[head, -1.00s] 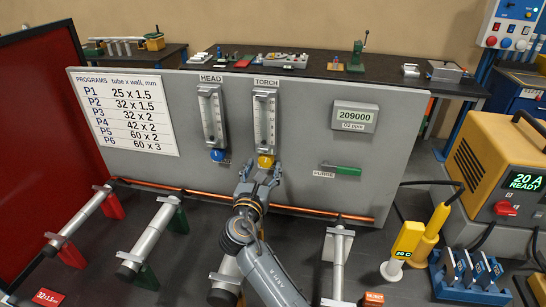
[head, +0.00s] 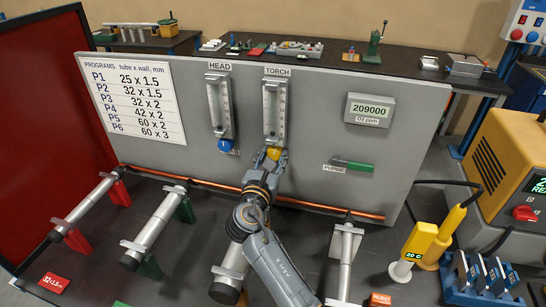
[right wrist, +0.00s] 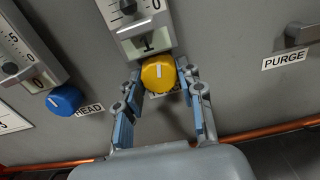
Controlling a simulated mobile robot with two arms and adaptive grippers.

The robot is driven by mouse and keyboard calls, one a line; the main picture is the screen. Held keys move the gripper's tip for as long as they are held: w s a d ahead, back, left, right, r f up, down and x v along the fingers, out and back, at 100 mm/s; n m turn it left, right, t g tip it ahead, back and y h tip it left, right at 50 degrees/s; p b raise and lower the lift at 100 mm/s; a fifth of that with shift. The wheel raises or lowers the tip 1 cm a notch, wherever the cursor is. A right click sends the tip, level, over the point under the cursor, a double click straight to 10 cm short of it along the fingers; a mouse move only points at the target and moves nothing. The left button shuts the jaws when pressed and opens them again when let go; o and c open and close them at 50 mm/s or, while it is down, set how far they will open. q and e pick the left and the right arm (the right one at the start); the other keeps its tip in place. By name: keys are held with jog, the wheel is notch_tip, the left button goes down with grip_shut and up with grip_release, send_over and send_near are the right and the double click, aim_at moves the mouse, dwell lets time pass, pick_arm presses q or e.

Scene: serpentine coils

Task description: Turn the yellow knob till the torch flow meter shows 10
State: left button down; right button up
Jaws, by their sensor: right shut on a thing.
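The yellow knob (head: 274,153) sits at the foot of the torch flow meter (head: 274,113) on the grey panel. It also shows in the right wrist view (right wrist: 158,73), with its white pointer line nearly upright. My right gripper (right wrist: 159,77) has a finger on either side of the knob and is shut on it. In the head view the right gripper (head: 267,160) reaches up to the knob from below. My left gripper is not in view.
The head flow meter (head: 220,107) with its blue knob (head: 225,146) stands left of the torch meter. The green purge handle (head: 353,165) is to the right, below the O2 display (head: 370,110). A copper tube (head: 310,206) runs along the panel's foot.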

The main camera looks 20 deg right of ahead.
jog(key=m, duration=0.3)
jog(key=shift+b, duration=0.4)
jog(key=shift+m, duration=0.6)
jog(key=o, duration=1.2)
jog(key=shift+w, duration=0.1)
jog(key=shift+c, duration=0.2)
